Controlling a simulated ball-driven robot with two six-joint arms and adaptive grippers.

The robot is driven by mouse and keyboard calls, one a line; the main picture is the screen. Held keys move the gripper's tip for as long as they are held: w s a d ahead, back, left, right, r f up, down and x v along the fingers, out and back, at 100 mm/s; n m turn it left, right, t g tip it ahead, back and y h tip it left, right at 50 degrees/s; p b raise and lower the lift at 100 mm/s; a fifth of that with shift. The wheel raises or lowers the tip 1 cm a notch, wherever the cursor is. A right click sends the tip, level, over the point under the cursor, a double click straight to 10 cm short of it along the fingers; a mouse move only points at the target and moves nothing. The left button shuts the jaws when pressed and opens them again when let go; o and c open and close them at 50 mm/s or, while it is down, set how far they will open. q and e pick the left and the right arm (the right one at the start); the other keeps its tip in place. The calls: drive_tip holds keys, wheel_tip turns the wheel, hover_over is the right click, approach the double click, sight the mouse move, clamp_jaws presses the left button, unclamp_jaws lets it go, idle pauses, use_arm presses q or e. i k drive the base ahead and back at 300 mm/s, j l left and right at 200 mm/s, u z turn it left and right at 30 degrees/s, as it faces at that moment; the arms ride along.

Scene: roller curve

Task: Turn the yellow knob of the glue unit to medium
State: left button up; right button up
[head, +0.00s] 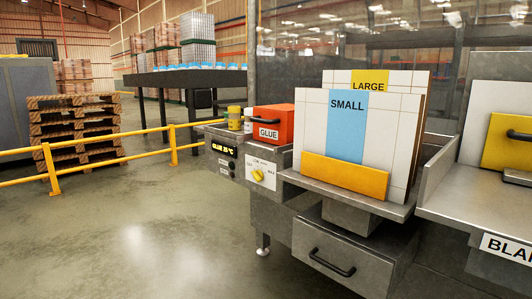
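The yellow knob (258,175) sits on a white dial plate on the front of the grey glue unit (283,157), left of the middle in the head view. Small marks ring the knob; LOW at the top and MAX at the right can be read, others are too small. Which mark the knob points to cannot be told for sure. A dark display (222,149) left of the dial reads about GLUE 25 °C. A red-orange GLUE box (273,124) with a dark handle is on top of the unit. Neither gripper shows in the head view.
Right of the glue unit, a tray holds LARGE (398,80) and SMALL (347,122) boards above a drawer (340,262). A yellow container (235,117) stands beside the GLUE box. A yellow railing (110,154) and pallets (75,130) are at left. The floor in front is clear.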

sight(258, 175)
drive_tip(key=i+j+z, duration=0.2)
drive_tip(key=i+j, duration=0.2)
drive_tip(key=j, duration=0.25)
drive_tip(key=i+j, duration=0.15)
drive_tip(key=j, duration=0.2)
drive_tip(key=i+z, duration=0.05)
